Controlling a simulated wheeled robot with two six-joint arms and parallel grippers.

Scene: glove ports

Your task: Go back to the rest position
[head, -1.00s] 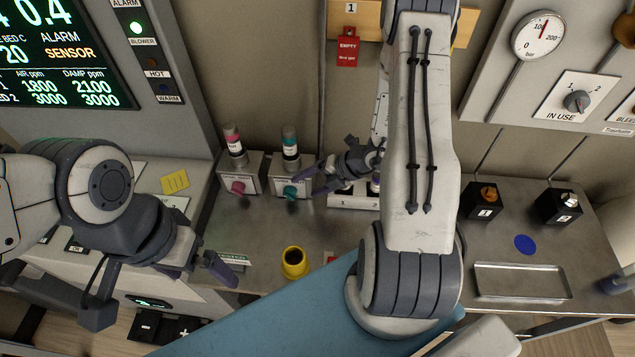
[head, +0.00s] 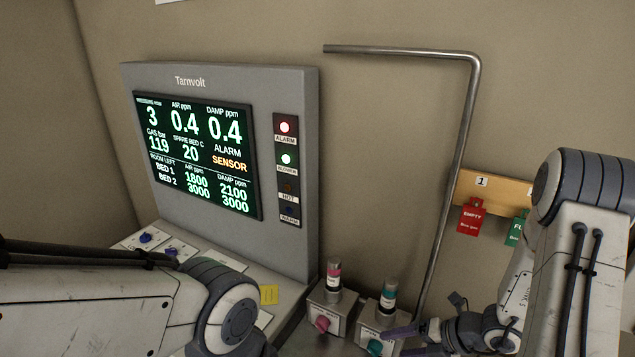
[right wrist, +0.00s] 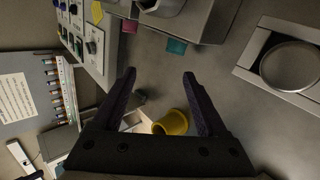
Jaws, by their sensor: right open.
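My right gripper (head: 404,340) is low in the head view, just right of the teal-knobbed valve block (head: 378,322). In the right wrist view its two dark fingers (right wrist: 158,75) are spread, with nothing between them. A yellow cup (right wrist: 171,122) shows beyond them, near the right finger's base. My left arm crosses the lower left of the head view, and its gripper is outside the frame.
A grey monitor cabinet (head: 220,75) stands against the wall, its red alarm lamp lit. A pink-knobbed valve block (head: 330,308) is beside the teal one. A bent pipe (head: 462,140) runs down the wall. Red (head: 471,217) and green (head: 516,229) tags hang at right.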

